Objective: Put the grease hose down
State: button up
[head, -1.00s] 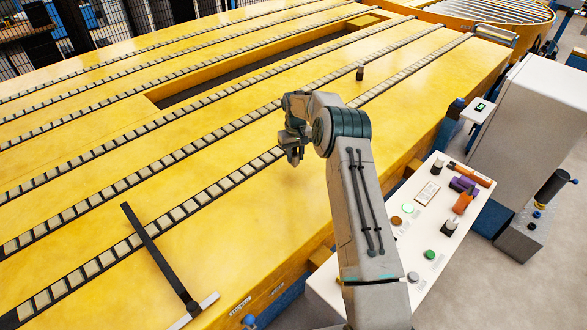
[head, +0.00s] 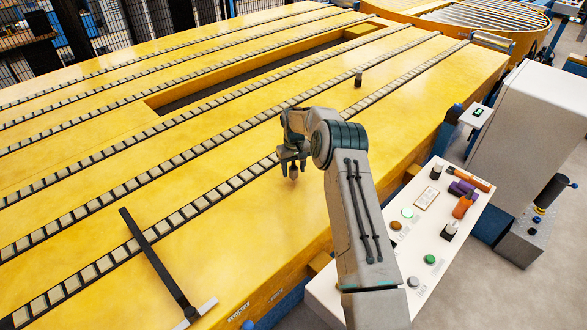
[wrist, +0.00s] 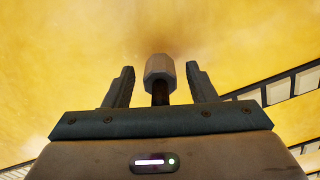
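A piece with a pale grey faceted head and a dark brown stem (wrist: 160,70), which I take to be the grease hose's end, shows between my fingers in the wrist view. My gripper (wrist: 160,88) is open around it, with a gap on either side. In the head view my gripper (head: 292,163) hangs low over the yellow bed (head: 240,230), and a small brownish bit (head: 294,173) shows under the fingers. I cannot tell whether the piece rests on the bed. No length of hose is visible.
A small dark cylinder (head: 359,78) stands on the bed behind my gripper. A black bar with a pale end (head: 155,258) lies at the front left. A white control panel (head: 415,265) with buttons and several tools is at right. The yellow surface around my gripper is clear.

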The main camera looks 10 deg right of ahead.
notch_tip(320, 180, up, 12)
jog(key=shift+r+b, duration=0.15)
jog(key=shift+b, duration=1)
jog(key=s+a+r+t, duration=0.2)
jog(key=s+r, duration=1.5)
jog(key=s, duration=0.2)
jog(key=s+d+f+m+t, duration=0.1)
jog(key=s+f+m, duration=0.1)
jog(key=s, duration=2.4)
jog(key=shift+s+d+f+t, duration=0.15)
jog(key=shift+s+d+t, duration=0.1)
jog(key=shift+t, duration=0.05)
